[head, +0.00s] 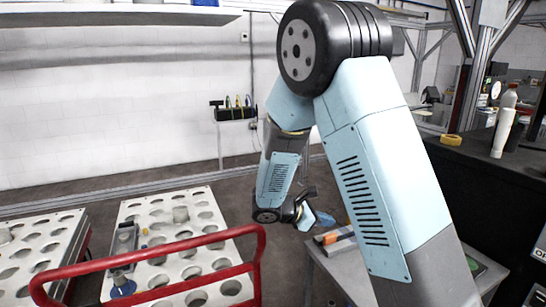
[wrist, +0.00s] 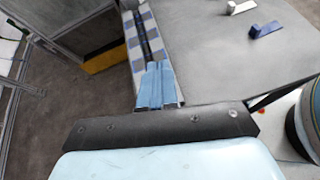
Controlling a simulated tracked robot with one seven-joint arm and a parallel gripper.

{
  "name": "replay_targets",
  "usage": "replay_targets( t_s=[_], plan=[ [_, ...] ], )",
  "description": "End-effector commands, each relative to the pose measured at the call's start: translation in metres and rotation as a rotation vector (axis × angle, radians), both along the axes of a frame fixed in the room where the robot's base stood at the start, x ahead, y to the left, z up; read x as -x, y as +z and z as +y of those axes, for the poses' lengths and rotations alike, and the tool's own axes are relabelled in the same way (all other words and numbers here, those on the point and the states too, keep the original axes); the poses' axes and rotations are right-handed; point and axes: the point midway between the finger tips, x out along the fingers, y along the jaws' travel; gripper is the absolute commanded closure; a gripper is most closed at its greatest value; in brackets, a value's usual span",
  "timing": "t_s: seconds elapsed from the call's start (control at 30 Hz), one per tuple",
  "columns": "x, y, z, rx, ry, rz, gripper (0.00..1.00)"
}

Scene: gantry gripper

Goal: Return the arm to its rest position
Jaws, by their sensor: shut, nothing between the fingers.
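My gripper (wrist: 156,84) shows in the wrist view with its two blue fingers together and nothing between them. It points over the left edge of a grey tabletop (wrist: 205,60). In the head view my arm bends up and over through the middle of the picture, and my gripper (head: 322,217) hangs above a small grey table. The fingertips are small there and partly blend with the things behind them.
A blue block (wrist: 265,29) and a white block (wrist: 241,7) lie on the tabletop. A red rail (head: 150,248) crosses in front of a white holed rack (head: 165,205) at left. A dark counter (head: 465,160) with bottles stands at right.

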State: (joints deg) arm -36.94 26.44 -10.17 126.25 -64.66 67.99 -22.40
Motion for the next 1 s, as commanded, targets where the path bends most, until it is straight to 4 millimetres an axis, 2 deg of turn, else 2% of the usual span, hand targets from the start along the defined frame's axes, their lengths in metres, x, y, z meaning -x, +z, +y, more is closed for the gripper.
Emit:
replay_targets(
  t_s=[0.03,0.4,1.0],
  plan=[
    [0.005,0.009,-0.007,-0.036,-0.037,-0.021,1.00],
    [0.049,0.054,-0.043,-0.285,-0.291,-0.167,1.00],
    [0.124,0.117,-0.074,-0.674,-0.673,-0.432,1.00]
  ],
)
